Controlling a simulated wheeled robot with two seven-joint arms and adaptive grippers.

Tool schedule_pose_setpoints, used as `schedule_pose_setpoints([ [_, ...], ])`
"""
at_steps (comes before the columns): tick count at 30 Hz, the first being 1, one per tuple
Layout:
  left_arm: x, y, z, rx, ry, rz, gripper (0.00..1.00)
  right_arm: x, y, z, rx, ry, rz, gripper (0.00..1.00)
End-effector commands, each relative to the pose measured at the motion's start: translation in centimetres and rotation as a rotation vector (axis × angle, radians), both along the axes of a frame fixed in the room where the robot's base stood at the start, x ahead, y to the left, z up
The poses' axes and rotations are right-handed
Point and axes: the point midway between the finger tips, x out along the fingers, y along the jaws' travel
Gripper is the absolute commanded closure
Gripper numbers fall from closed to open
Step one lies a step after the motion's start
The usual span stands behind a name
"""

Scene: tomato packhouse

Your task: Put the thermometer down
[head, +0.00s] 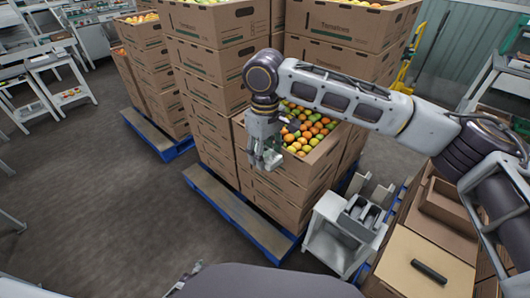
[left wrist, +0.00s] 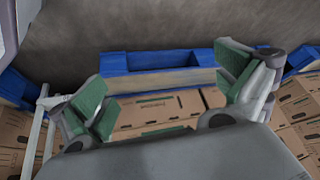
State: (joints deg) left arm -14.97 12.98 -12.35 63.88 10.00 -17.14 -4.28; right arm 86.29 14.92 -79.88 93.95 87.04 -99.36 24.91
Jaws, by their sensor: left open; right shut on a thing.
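My right gripper (head: 268,155) is over the near left corner of an open carton of tomatoes (head: 318,160) in the head view. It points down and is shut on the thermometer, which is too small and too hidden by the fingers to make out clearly. My left gripper (left wrist: 165,82) is open and empty in the left wrist view, its green-padded fingers wide apart. Beyond its fingers are cartons and a blue pallet edge.
Tall stacks of tomato cartons (head: 208,55) stand on blue pallets (head: 240,215). A small grey stand (head: 330,240) with dark slots is right of the near stack. A dark elongated object (head: 429,270) lies on a closed carton (head: 405,262) at lower right. The floor (head: 90,190) at left is clear.

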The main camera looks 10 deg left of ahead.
Motion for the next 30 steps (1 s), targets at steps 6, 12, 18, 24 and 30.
schedule_pose_setpoints([
  [6,-5.9,1.3,-4.2,0.032,0.1,0.015,0.0,0.0,0.0,0.0,0.0,0.0,0.0,0.79],
  [12,-11.6,2.3,-7.4,0.06,0.189,0.023,0.0,0.0,0.0,0.0,0.0,0.0,0.0,0.79],
  [18,-17.6,2.9,-9.9,0.082,0.278,0.028,0.0,0.0,0.0,0.0,0.0,0.0,0.0,0.79],
  [24,-22.8,3.3,-11.6,0.099,0.353,0.027,0.0,0.0,0.0,0.0,0.0,0.0,0.0,0.79],
  [30,-25.4,3.4,-12.2,0.106,0.39,0.025,0.0,0.0,0.0,0.0,0.0,0.0,0.0,0.79],
])
